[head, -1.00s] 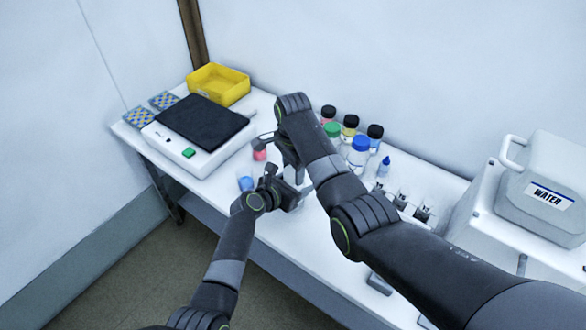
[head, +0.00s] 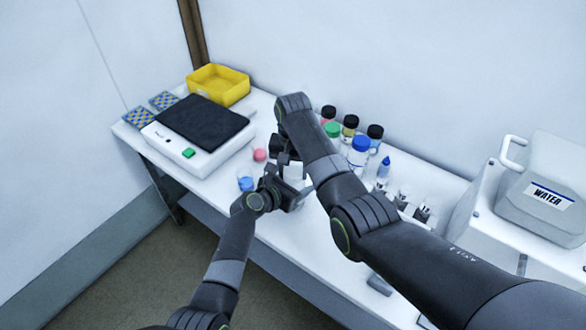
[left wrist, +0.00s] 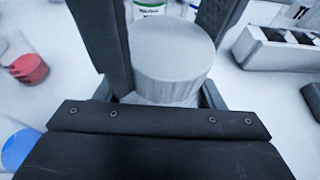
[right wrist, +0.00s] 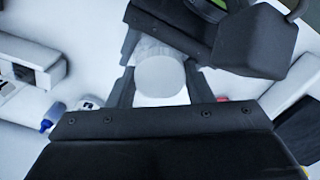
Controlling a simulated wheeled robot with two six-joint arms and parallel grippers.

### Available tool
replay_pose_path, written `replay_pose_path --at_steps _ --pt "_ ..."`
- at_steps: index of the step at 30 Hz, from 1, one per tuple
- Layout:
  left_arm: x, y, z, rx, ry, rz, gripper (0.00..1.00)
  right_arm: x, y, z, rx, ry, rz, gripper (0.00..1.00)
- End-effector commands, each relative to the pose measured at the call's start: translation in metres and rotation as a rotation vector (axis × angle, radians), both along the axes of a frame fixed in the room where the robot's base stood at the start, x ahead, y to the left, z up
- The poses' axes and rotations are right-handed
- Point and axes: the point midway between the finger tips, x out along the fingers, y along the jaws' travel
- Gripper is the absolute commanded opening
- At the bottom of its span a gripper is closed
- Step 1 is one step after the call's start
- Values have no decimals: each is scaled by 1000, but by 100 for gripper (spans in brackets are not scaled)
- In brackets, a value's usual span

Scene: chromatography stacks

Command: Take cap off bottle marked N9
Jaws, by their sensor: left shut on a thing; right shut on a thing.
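A white bottle (head: 294,170) with a white ribbed cap stands between my two grippers on the bench. In the left wrist view my left gripper (left wrist: 165,60) is shut on a pale ribbed cylinder (left wrist: 172,62) with a flat top. My right gripper (head: 283,150) comes from above on the far side, mostly behind its own arm. In the right wrist view it is shut around a white round cap (right wrist: 160,77), with my left gripper (right wrist: 255,40) close by at upper right. I cannot read the N9 mark, nor tell exactly where cap meets bottle.
A loose pink-red cap (head: 260,155) and a blue one (head: 246,183) lie left of the grippers. Several capped bottles (head: 350,125) stand behind my right arm. A scale (head: 205,125), a yellow bin (head: 218,84) and a water container (head: 545,190) are farther away.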

Motion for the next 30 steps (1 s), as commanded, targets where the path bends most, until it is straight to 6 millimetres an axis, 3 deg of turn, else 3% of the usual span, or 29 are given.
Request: replay_pose_path --at_steps 5,6,11,26,30 --pt "2 3 0 3 -3 6 0 -1 -3 -2 -7 8 -5 19" --pt "2 3 0 3 -3 6 0 -1 -3 -2 -7 8 -5 47" --pt "1 3 0 3 -4 4 0 -1 -2 -2 -5 7 -6 68" --pt "0 -1 0 -1 0 -2 0 -1 2 0 3 3 -2 68" --pt "0 -2 1 -2 1 -2 0 0 3 9 6 -1 -1 68"
